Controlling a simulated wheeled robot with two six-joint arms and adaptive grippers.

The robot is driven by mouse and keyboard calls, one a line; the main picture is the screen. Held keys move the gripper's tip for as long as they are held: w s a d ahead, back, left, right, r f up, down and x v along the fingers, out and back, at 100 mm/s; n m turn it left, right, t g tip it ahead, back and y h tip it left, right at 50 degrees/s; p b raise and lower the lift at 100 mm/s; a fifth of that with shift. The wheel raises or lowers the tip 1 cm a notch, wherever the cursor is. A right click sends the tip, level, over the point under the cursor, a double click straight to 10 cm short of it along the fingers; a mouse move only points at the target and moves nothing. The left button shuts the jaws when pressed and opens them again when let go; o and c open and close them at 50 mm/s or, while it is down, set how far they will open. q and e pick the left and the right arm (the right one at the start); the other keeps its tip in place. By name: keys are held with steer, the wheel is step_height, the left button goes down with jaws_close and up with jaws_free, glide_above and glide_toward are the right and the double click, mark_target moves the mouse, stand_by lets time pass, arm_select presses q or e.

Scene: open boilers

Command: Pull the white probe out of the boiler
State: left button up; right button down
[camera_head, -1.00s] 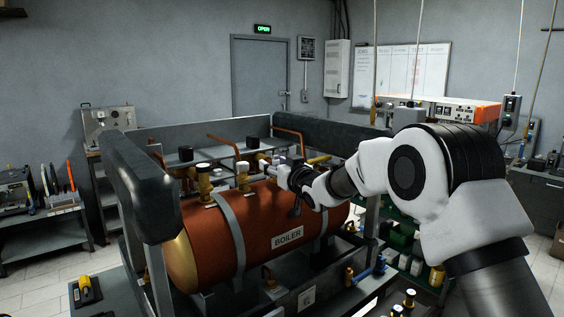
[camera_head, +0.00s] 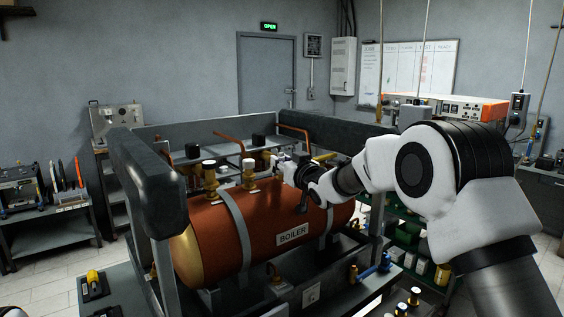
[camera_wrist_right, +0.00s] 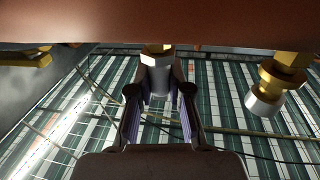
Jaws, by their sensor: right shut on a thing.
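The copper-coloured boiler (camera_head: 215,245) lies on its side in a metal frame, with a BOILER label on its front. Several fittings stand on its top, including white-capped ones on brass bases (camera_head: 209,166) and (camera_head: 248,165). My right gripper (camera_head: 277,167) reaches in from the right over the boiler's top. In the right wrist view its two fingers (camera_wrist_right: 160,92) are shut around a white probe (camera_wrist_right: 157,75). The probe's brass collar (camera_wrist_right: 154,48) is against the boiler's edge. Another white-capped fitting (camera_wrist_right: 265,98) stands beside it, apart from the fingers. My left gripper is not in view.
A dark padded frame bar (camera_head: 148,185) borders the boiler on the left, and another (camera_head: 335,130) runs behind it. Copper pipes (camera_head: 228,137) rise behind the boiler. A yellow-handled tool (camera_head: 94,283) lies at lower left. Side benches stand left and right.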

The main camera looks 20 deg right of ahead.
steer(key=shift+w+r, duration=0.15)
steer(key=shift+r, duration=0.25)
steer(key=shift+r+p, duration=0.1)
steer(key=shift+p, duration=0.25)
steer(key=shift+r+p, duration=1.65)
steer(key=shift+r, duration=0.4)
